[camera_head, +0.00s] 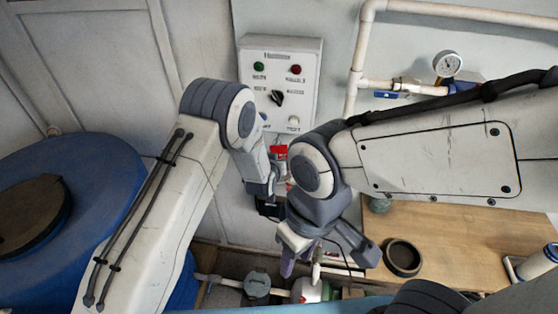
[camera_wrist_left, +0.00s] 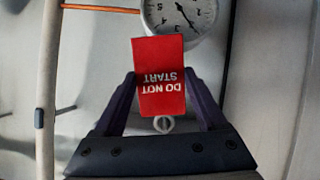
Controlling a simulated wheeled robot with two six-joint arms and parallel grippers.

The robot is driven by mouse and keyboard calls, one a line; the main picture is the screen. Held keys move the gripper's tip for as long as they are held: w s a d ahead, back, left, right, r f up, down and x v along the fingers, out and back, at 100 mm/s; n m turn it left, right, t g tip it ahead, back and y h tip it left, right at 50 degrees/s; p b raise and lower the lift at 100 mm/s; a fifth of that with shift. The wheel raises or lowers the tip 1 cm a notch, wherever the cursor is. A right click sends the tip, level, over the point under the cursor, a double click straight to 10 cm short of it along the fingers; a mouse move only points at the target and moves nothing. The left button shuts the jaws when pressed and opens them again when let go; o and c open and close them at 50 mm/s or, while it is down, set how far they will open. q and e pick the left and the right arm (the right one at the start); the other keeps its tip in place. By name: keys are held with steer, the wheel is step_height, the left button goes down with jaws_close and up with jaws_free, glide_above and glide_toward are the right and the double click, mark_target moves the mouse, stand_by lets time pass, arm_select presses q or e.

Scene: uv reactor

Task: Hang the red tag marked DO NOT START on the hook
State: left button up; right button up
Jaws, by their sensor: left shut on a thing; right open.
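My left gripper (camera_wrist_left: 160,84) is shut on the red tag (camera_wrist_left: 160,62). The tag's white letters DO NOT START read upside down in the left wrist view, and a small pale ring (camera_wrist_left: 163,124) shows at its lower edge there. In the head view, a red piece that looks like the tag (camera_head: 278,152) shows beside my left wrist, below the control box; my arms partly hide that gripper. My right gripper (camera_head: 326,254) is open and empty, pointing down left of the wooden table. I cannot make out the hook in either view.
A white control box (camera_head: 280,82) with a black knob is on the wall. A gauge (camera_head: 447,65) and white pipes are at upper right. A wooden table (camera_head: 450,235) holds a dark ring (camera_head: 403,257). A blue drum (camera_head: 105,180) stands left. A thin orange rod (camera_wrist_left: 100,8) crosses the left wrist view.

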stand_by(0.3)
arm_select(q)
steer(key=o, duration=1.3)
steer(key=shift+c, duration=0.2)
